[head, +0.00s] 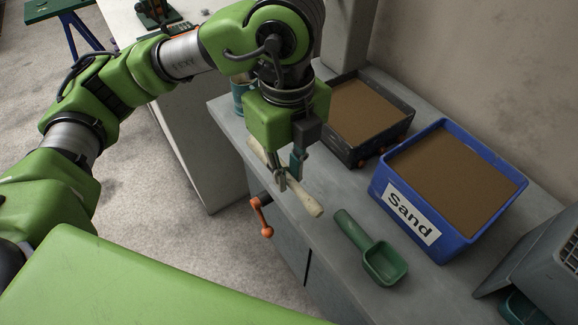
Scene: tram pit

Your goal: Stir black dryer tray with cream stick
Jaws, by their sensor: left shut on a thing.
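The black dryer tray (376,142) stands on the grey counter at the back, filled with brown sand. My left gripper (289,183) is in front and to the left of the tray, over the counter's front edge. It is shut on the cream stick (306,201), which slants from upper left to lower right across the fingers. The stick is apart from the tray's sand in the picture. My right gripper is not in view.
A blue bin (428,246) labelled Sand stands right of the tray. A green scoop (381,260) lies in front of it on the counter (330,244). An orange-handled crank (262,216) sticks out at the counter's front. A grey machine (540,262) stands at right.

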